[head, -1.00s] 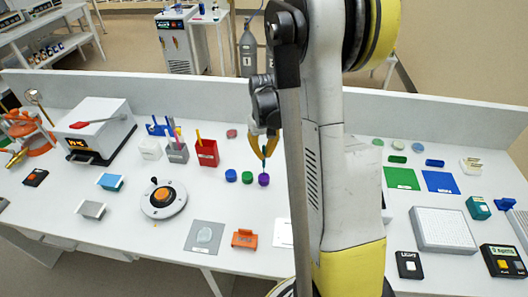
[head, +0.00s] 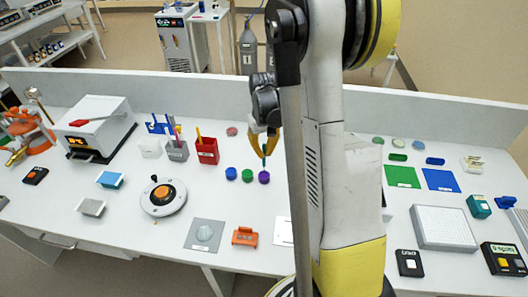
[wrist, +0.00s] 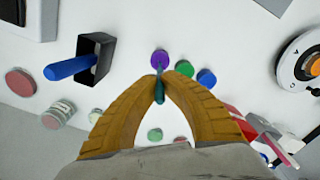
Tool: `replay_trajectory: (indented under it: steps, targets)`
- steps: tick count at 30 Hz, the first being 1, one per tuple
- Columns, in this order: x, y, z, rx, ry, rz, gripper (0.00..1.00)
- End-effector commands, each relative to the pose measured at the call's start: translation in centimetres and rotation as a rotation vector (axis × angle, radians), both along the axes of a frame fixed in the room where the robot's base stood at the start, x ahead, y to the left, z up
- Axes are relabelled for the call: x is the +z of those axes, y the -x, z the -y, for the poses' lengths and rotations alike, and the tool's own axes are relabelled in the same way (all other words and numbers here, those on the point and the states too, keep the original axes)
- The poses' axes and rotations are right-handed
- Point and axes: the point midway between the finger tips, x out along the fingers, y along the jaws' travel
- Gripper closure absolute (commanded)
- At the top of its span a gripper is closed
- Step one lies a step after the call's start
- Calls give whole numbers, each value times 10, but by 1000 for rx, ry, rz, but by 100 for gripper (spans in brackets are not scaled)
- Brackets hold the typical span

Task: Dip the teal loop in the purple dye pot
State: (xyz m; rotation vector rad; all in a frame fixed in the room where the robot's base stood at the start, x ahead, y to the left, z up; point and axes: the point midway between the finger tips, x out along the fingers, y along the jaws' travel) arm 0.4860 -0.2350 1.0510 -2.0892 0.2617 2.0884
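My gripper (head: 264,153) is shut on the teal loop (wrist: 160,88), a thin teal tool held between the two yellow-brown fingertips. The purple dye pot (head: 264,178) is a small round pot on the white bench, just below the gripper. In the wrist view the loop's far end points at the purple pot (wrist: 160,58) and overlaps its near edge. I cannot tell whether the tip is inside the pot or just above it. Most of the loop is hidden by the fingers.
Green (head: 247,176) and blue (head: 231,174) pots stand close left of the purple one. A red holder (head: 207,151) and a grey holder (head: 178,151) with sticks stand further left. An orange block (head: 245,237) lies nearer the front. My arm hides part of the bench.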

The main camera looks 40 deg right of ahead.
Motion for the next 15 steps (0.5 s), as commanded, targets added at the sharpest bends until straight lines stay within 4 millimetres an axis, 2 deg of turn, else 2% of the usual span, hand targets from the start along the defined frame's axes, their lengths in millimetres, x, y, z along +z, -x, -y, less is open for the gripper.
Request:
replay_trajectory:
  steps: [15]
  targets:
    - [-7,0,0,0,0,0,100]
